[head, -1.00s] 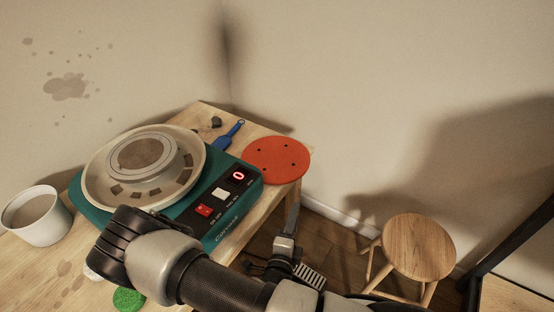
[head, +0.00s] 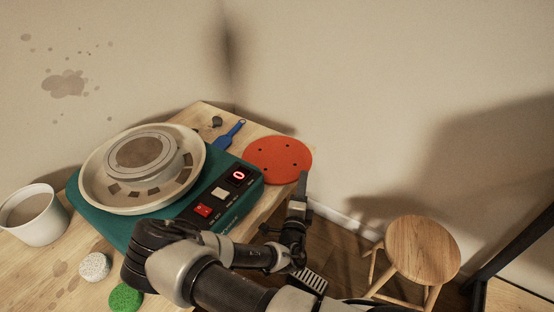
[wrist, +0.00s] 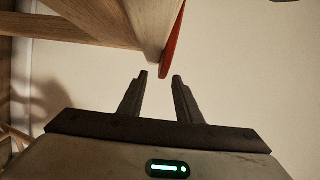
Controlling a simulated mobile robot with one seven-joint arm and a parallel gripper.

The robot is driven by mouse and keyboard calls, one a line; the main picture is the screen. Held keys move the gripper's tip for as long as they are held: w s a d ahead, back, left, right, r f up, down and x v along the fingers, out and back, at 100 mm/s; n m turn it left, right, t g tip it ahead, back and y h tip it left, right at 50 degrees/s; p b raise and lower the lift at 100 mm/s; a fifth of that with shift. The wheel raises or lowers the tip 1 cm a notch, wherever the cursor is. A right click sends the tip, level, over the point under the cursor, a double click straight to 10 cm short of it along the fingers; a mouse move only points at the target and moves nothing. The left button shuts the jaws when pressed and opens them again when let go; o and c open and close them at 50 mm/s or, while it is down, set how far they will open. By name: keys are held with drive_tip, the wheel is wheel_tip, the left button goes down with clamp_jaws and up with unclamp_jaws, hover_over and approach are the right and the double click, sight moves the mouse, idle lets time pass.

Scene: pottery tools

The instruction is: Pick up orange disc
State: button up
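The orange disc (head: 277,159) is flat and round with several small dark holes. It lies on the right corner of the wooden table, its edge reaching out past the tabletop. In the wrist view the disc (wrist: 172,42) shows edge-on beside the table corner. My gripper (head: 303,178) is just in front of the disc's right part, by the table's right edge. In the wrist view my gripper (wrist: 161,75) is open with nothing between its fingers. The disc's edge lies just ahead of the gap between the fingertips, apart from them as far as I can tell.
A teal pottery wheel (head: 225,208) stands left of the disc. A blue-handled tool (head: 229,135) lies behind it. A white bucket (head: 35,216), a speckled disc (head: 95,266) and a green sponge (head: 125,298) are at left. A wooden stool (head: 418,250) stands at right.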

drive_tip(key=x, duration=0.4)
drive_tip(key=shift+w+d+r+b, duration=0.2)
drive_tip(key=shift+w+b, duration=0.1)
drive_tip(key=shift+b, duration=0.05)
clamp_jaws()
